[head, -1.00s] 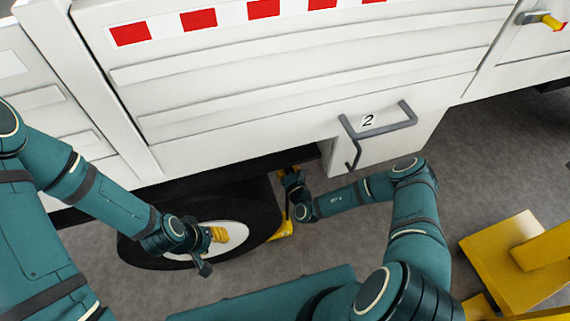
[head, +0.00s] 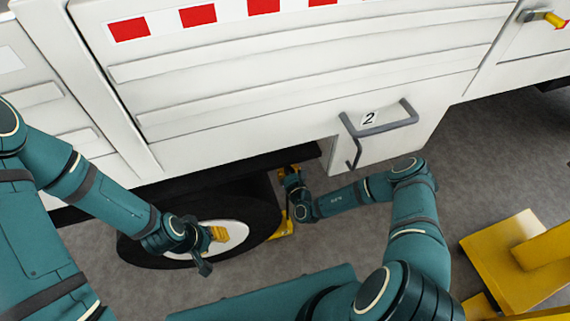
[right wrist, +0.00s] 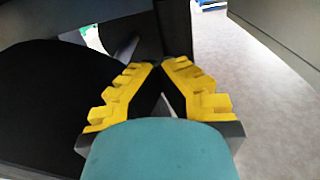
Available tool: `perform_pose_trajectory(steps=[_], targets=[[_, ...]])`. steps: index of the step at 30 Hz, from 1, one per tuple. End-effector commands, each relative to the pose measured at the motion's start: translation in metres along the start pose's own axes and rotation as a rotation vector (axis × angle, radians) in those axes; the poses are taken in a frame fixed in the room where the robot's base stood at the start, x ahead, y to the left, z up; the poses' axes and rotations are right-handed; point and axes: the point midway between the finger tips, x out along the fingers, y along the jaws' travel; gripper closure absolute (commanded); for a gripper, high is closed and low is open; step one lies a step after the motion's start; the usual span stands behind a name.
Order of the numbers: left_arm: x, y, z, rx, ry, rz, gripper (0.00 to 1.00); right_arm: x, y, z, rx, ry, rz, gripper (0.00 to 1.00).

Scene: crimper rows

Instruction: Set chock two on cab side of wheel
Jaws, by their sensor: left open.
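The wheel (head: 257,215) is a black tyre with a white hub, under the white truck's side. A yellow chock (head: 283,228) is on the ground against the tyre's right side in the head view; my right arm partly hides it. My right gripper (head: 286,174) is above and behind the chock, beside the tyre under the truck body. In the right wrist view its yellow-padded fingers (right wrist: 159,72) come together at the tips, with no chock visible between them. The dark tyre (right wrist: 50,105) is on the left there. My left gripper (head: 212,250) is open in front of the hub.
The truck's side panel (head: 300,85) overhangs the wheel. A grey bracket (head: 385,127) by the number 2 sticks out at right. Yellow structure (head: 520,262) stands at lower right. Bare grey floor (head: 480,170) lies right of my right arm.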

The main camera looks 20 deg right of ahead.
Motion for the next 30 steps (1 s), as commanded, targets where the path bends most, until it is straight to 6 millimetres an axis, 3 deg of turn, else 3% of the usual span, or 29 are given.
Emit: perform_pose_trajectory(steps=[30], targets=[[0.006, -0.002, 0.001, 0.0, 0.0, 0.0, 0.54, 0.0, -0.001, -0.011, -0.001, 0.0, 0.0, 1.0]])
